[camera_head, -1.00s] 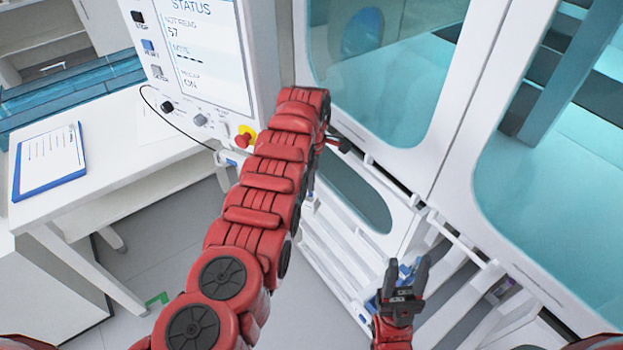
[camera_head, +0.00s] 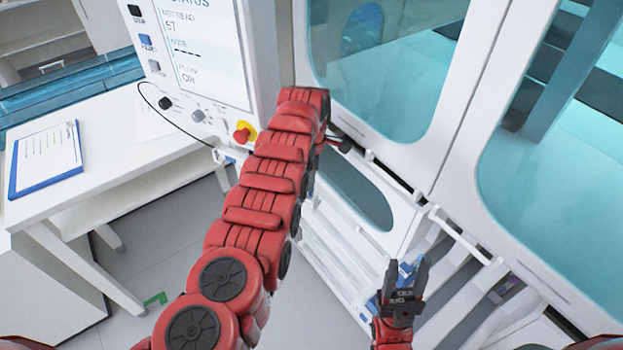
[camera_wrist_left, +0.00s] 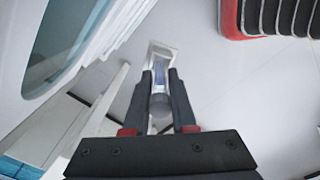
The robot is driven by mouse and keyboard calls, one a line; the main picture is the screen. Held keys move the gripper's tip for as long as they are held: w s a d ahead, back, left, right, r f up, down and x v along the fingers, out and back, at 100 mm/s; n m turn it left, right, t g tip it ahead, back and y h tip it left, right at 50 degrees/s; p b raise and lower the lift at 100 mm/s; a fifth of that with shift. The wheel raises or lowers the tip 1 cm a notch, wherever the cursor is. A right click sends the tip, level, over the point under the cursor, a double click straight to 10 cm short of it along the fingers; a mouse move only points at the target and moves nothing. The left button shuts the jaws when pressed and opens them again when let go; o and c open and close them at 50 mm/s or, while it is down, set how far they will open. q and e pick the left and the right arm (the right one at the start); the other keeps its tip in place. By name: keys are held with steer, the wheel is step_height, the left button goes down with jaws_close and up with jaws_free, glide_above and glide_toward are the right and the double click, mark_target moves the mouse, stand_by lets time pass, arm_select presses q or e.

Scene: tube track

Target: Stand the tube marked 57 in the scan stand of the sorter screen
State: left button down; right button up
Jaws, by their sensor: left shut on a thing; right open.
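In the left wrist view my left gripper (camera_wrist_left: 159,78) is shut on a tube with a round grey cap (camera_wrist_left: 159,104). Its marking cannot be read. A pale frame with a bluish inside (camera_wrist_left: 160,60) lies just beyond the fingertips; I cannot tell whether the tube is inside it. In the head view my left arm hides most of the gripper (camera_head: 340,144) and all of the tube. The sorter screen (camera_head: 207,48) reads "NOT READ 57". My right gripper (camera_head: 405,282) is open and empty at the lower right, in front of the sloping white chutes.
A red emergency button (camera_head: 243,134) and knobs sit below the screen. Glass-fronted cabinet doors (camera_head: 440,165) fill the right. Sloping chutes (camera_head: 455,300) run below them, one holding a small purple-marked item (camera_head: 505,288). A white table (camera_head: 110,165) with a clipboard (camera_head: 48,160) stands left.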

arm_select(q)
steer(key=shift+f, duration=0.2)
stand_by(0.3)
steer(key=shift+f+b, duration=0.55)
steer(key=shift+b, duration=0.15)
steer(key=c, duration=0.7)
jaws_free()
steer(key=shift+o, duration=0.2)
steer(key=shift+r, duration=0.15)
step_height(320, 180, up, 6)
steer(key=b, duration=0.2)
steer(key=shift+w+b, duration=0.1)
steer(key=shift+b, duration=0.2)
step_height(320, 180, up, 4)
steer(key=shift+a+f, duration=0.15)
steer(key=shift+f, duration=0.1)
step_height(320, 180, up, 8)
steer(key=p, duration=0.6)
steer(key=shift+f+p, duration=0.15)
steer(key=shift+p, duration=0.15)
steer(key=shift+d+f, duration=0.1)
steer(key=shift+d, duration=0.1)
